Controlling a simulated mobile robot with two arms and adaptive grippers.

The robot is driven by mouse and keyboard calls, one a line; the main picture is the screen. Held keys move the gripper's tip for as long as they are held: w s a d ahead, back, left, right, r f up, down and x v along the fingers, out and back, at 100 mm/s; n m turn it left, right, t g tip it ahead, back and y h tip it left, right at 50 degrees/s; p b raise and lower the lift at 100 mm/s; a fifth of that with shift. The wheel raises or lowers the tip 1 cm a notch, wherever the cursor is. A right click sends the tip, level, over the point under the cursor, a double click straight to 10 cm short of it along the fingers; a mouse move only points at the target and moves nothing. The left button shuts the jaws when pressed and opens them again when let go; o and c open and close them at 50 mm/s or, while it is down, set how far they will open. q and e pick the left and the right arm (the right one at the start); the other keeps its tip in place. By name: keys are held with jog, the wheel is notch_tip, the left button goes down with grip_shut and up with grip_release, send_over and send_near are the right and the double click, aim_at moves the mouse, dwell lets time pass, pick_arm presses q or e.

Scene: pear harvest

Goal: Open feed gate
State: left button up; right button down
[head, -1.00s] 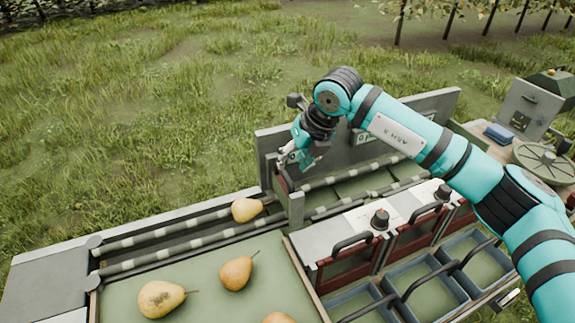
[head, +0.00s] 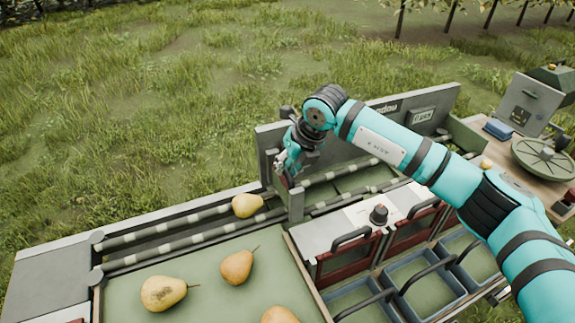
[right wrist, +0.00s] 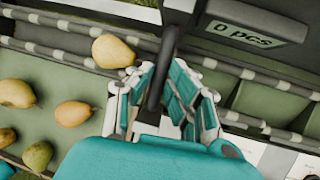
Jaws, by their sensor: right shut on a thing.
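The feed gate's grey post (head: 296,206) stands across the roller lane, beside the pear (head: 247,205) lying on the rollers. My right gripper (head: 287,168) is at the top of the gate. In the right wrist view, my right gripper (right wrist: 165,95) is shut on a dark bar-like handle (right wrist: 167,52), with a finger on each side. The gate panel is mostly hidden by the gripper, so how far it is raised cannot be told. The pear on the rollers also shows in the right wrist view (right wrist: 113,51). My left gripper is not in view.
Several pears, one of them here (head: 237,267), lie on the green tray (head: 215,300). Red-framed gates with black handles (head: 350,262) and blue bins (head: 420,285) are at the right. A grey back panel (head: 268,150) rises behind the lane.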

dwell(0.3)
notch_tip(320, 180, up, 8)
jog(key=shift+f, duration=0.3)
jog(key=c, duration=1.3)
grip_release()
jog(key=v, duration=1.2)
